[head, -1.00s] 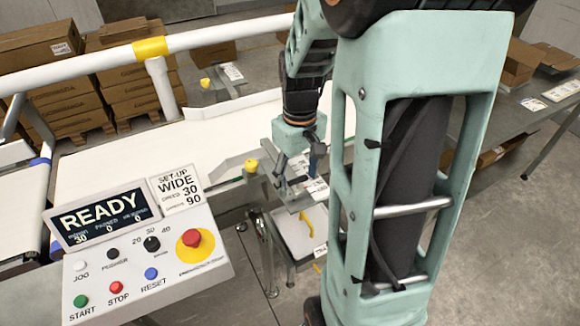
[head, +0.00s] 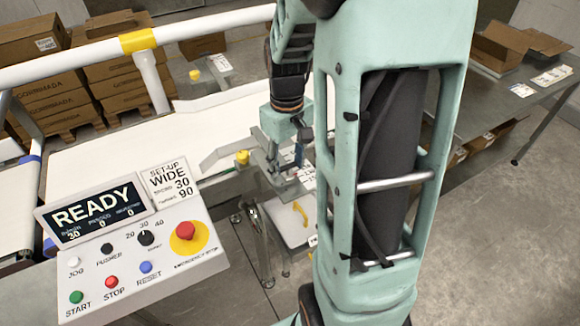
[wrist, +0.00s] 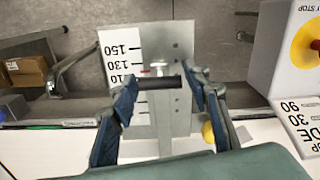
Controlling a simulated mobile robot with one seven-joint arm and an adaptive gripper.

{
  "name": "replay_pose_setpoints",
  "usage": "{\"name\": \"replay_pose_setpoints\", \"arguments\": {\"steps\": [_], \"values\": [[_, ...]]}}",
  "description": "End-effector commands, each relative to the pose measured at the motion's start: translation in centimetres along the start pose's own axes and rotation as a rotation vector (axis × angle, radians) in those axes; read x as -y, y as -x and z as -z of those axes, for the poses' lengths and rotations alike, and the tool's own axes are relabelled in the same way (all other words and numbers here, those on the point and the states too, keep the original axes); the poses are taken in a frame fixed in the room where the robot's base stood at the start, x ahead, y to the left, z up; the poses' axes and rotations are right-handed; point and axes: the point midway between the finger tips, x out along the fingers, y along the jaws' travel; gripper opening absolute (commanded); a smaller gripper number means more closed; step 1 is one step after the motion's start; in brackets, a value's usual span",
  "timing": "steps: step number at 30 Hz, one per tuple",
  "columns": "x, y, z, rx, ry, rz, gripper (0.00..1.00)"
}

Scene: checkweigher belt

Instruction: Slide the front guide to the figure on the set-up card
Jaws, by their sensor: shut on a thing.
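The set-up card (head: 169,182) stands beside the display and reads WIDE, with 30 above 90; it shows partly in the wrist view (wrist: 303,112). The front guide (head: 222,151) is a grey rail along the near belt edge. My gripper (wrist: 160,82) is shut on the guide's dark crossbar handle (wrist: 150,83), one blue-padded finger at each end. Under it lies a scale plate (wrist: 123,45) marked 150, 130 and 110, with lower figures hidden by the bar. A red mark (wrist: 146,72) shows close to the 110. In the head view my gripper (head: 287,160) is beside the guide.
A yellow knob (head: 242,157) stands close beside my gripper. The control panel (head: 140,255), with its emergency stop (head: 184,232), is at lower left. The white belt (head: 120,150) is empty. Cartons (head: 60,105) stand behind the rail.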

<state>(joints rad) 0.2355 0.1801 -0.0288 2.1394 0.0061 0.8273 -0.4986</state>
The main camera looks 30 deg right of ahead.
Motion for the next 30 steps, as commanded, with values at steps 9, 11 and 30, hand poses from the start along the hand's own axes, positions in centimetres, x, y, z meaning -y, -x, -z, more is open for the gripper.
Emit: {"name": "replay_pose_setpoints", "arguments": {"steps": [9,11,30], "values": [[-0.6,0.1,2.9,-0.007,-0.002,-0.002,0.00],[-0.6,0.1,2.8,-0.007,-0.002,-0.002,0.00],[-0.6,0.5,2.8,-0.007,0.000,-0.003,0.59]]}}
